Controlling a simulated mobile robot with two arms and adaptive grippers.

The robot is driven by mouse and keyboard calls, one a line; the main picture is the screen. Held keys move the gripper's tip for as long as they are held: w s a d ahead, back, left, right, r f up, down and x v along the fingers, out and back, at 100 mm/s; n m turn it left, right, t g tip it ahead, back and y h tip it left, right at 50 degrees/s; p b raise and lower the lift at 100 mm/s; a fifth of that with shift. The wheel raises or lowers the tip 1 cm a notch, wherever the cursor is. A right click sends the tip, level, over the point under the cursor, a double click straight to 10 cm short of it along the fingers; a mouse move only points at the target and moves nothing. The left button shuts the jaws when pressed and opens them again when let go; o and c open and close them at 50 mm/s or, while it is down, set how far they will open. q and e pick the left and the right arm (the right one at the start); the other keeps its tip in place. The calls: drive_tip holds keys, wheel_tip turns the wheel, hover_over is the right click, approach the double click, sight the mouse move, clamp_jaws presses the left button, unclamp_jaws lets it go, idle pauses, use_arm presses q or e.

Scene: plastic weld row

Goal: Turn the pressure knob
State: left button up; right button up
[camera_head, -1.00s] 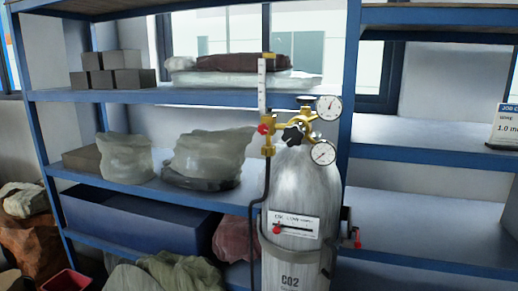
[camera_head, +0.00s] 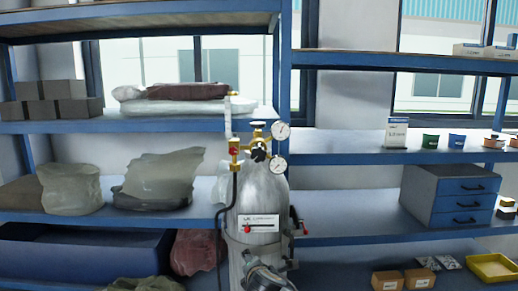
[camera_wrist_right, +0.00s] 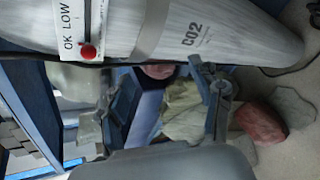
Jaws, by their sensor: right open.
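A grey CO2 cylinder (camera_head: 262,205) stands upright in front of the shelves, with a brass regulator (camera_head: 236,148) on top. The black lobed pressure knob (camera_head: 258,155) sits on the regulator's front, beside two round white gauges (camera_head: 281,131). My right gripper (camera_head: 266,272) shows at the bottom edge, in front of the lower cylinder and well below the knob. In the right wrist view my right gripper (camera_wrist_right: 163,90) is open and empty, its fingers spread next to the cylinder (camera_wrist_right: 200,32). The knob is outside that view. My left gripper is not in view.
A label with a red slider (camera_head: 258,224) is on the cylinder, and a black hose (camera_head: 232,190) runs down its left side. A blue shelf (camera_head: 350,140) behind holds small boxes, cups and a blue drawer unit (camera_head: 450,194). Space before the knob looks clear.

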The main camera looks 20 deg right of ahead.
wheel_tip(320, 180, up, 20)
drive_tip(key=s+a+f+n+t+h+p, duration=0.1)
drive_tip(key=s+a+n+t, duration=0.1)
drive_tip(key=n+t, duration=0.15)
drive_tip(key=n+t+h+p, duration=0.1)
drive_tip(key=n+t+h, duration=0.1)
drive_tip(key=n, duration=0.3)
approach(258, 156)
drive_tip(key=shift+m+g, duration=0.25)
drive_tip(key=p+x, duration=0.2)
drive_tip(key=x, duration=0.1)
drive_tip(key=p+x, duration=0.2)
drive_tip(key=r+p+x, duration=0.1)
drive_tip(key=p+x, duration=0.1)
drive_tip(key=x, duration=0.1)
drive_tip(key=shift+w+d, duration=0.15)
drive_tip(key=shift+w, duration=0.15)
drive_tip(key=shift+w+d+f, duration=0.15)
drive_tip(key=shift+w+f, duration=0.05)
drive_tip(key=shift+w, duration=0.55)
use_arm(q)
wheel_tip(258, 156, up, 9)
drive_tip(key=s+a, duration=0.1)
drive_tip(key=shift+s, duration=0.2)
use_arm(e)
drive_tip(key=c, duration=1.2)
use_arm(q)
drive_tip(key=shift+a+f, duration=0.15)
use_arm(e)
drive_tip(key=shift+o, duration=0.2)
